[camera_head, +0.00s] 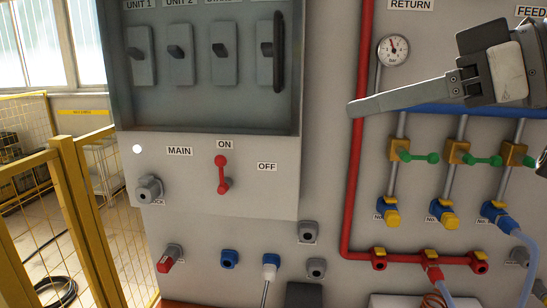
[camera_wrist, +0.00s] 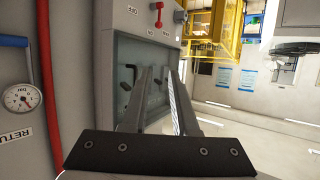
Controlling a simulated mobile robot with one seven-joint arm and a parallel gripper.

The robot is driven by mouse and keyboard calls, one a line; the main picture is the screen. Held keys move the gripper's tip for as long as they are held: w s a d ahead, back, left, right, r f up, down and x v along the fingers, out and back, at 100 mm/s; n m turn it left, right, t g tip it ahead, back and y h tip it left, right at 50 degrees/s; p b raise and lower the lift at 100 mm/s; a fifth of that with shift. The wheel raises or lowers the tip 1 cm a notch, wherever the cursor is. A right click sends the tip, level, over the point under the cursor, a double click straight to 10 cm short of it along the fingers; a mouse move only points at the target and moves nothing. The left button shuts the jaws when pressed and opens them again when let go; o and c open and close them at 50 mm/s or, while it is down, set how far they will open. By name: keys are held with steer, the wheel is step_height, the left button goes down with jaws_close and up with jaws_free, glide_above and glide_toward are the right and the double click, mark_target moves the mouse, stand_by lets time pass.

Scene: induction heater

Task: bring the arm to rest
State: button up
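My gripper (camera_head: 352,109) is at the upper right of the head view, in front of the wall panel, with its finger pointing left. Only one finger shows clearly there. In the wrist view my gripper (camera_wrist: 160,70) has its two long fingers apart, with nothing between them. Past the fingertips is the grey switch cabinet (camera_wrist: 128,52), seen upside down. The cabinet also fills the upper left of the head view (camera_head: 215,112). The red main lever (camera_head: 221,174) is upright, its knob below the ON label.
A red pipe (camera_head: 359,190) and a pressure gauge (camera_head: 394,49) are near my finger. Valves with green handles (camera_head: 427,158) and a blue pipe (camera_head: 425,111) lie below my gripper. A yellow fence (camera_head: 80,190) stands at the left.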

steer(key=s+d+f+m+g+h, duration=0.1)
steer(key=f+m+h, duration=0.3)
steer(key=f, duration=1.1)
steer(key=s+d+f+m+g+h, duration=0.1)
steer(key=f+m+h, duration=0.4)
steer(key=f, duration=1)
steer(key=shift+s+d+g+h, duration=0.4)
steer(key=shift+s+g+h, duration=0.1)
steer(key=shift+s+g, duration=0.45)
